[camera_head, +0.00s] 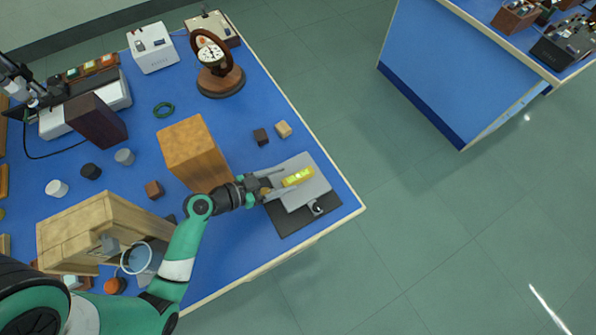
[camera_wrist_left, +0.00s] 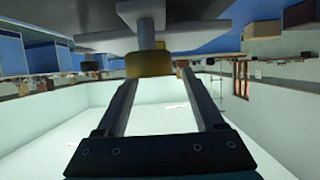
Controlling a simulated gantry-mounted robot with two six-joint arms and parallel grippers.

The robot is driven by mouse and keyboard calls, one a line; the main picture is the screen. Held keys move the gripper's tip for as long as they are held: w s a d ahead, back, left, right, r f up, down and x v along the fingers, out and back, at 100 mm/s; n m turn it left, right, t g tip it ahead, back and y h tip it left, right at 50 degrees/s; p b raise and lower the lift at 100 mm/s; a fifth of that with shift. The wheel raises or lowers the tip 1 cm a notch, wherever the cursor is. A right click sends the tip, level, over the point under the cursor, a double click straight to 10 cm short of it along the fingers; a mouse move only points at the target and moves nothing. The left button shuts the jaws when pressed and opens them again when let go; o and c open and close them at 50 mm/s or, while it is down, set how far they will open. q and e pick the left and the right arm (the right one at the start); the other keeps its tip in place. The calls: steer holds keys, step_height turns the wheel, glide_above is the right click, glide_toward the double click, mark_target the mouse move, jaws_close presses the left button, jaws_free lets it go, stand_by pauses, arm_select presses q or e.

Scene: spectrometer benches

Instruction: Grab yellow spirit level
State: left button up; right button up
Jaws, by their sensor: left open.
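The yellow spirit level (camera_head: 298,177) lies on a light grey plate (camera_head: 315,188) near the right corner of the blue bench. My left gripper (camera_head: 279,183) is open, its two fingers reaching over the plate's left side toward the level. In the left wrist view, the open fingers (camera_wrist_left: 157,78) point at a round, dull yellow-brown piece (camera_wrist_left: 149,63) in front of or between their tips. I cannot tell whether this is the level or a knob. A grey stand part adjoins it. My right gripper is not in view.
A dark base (camera_head: 282,222) with a small black knob (camera_head: 317,208) adjoins the plate. An orange-brown wooden block (camera_head: 193,151) stands close to my left wrist. Two small cubes (camera_head: 261,136) (camera_head: 284,129) lie behind the plate. The bench edge is close on the right.

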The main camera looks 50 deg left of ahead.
mark_target(295, 177)
arm_select(q)
steer(key=shift+w+f+b, duration=0.1)
steer(key=shift+f+b, duration=0.05)
steer(key=shift+b, duration=0.15)
steer(key=shift+w+d+f+b, duration=0.35)
steer(key=shift+w+f+b, duration=0.4)
steer(key=shift+b, duration=0.5)
steer(key=shift+w+d+f, duration=0.1)
steer(key=shift+w+d, duration=0.05)
steer(key=shift+w, duration=0.45)
steer(key=shift+w+d+f, duration=0.1)
steer(key=shift+w, duration=0.75)
jaws_close()
